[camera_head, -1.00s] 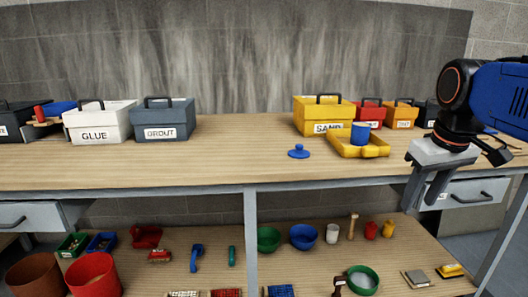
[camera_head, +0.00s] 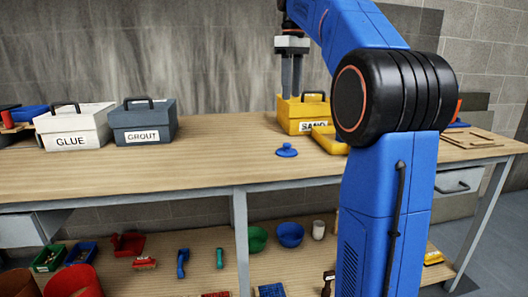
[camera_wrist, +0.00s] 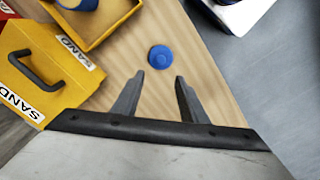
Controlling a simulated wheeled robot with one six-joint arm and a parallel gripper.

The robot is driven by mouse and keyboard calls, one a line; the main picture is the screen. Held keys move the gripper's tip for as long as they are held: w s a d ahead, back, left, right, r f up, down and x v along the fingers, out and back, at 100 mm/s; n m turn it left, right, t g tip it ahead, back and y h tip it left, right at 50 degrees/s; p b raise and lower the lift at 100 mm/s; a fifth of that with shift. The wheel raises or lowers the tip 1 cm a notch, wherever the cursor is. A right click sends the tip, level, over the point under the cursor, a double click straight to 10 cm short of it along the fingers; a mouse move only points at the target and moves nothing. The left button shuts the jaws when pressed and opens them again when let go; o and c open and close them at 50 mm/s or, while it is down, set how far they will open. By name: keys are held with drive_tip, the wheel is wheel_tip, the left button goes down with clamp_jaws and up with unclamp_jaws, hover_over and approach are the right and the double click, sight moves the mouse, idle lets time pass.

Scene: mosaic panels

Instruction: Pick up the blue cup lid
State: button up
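The blue cup lid (camera_head: 287,150), a small disc with a knob, lies on the wooden workbench just in front of the yellow SAND box. In the wrist view the lid (camera_wrist: 160,57) lies on the bench beyond the fingertips, roughly in line with the gap between them. My gripper (camera_head: 291,96) points down above the bench, over the SAND box area in the head view. In the wrist view my gripper (camera_wrist: 159,76) has its two fingers apart with nothing between them. The blue cup (camera_wrist: 80,4) is partly seen in the yellow tray; my arm hides it in the head view.
The yellow SAND box (camera_head: 303,115) and the yellow tray (camera_head: 328,140) stand close to the lid. GLUE (camera_head: 75,130) and GROUT (camera_head: 143,125) boxes stand at the left. The bench (camera_head: 215,150) between GROUT and the lid is clear. A lower shelf holds bowls and tools.

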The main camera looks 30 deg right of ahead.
approach(287, 144)
wheel_tip(287, 144, down, 9)
drive_tip(key=shift+w+d+r, duration=0.1)
drive_tip(key=shift+w, duration=0.05)
clamp_jaws()
idle(0.7)
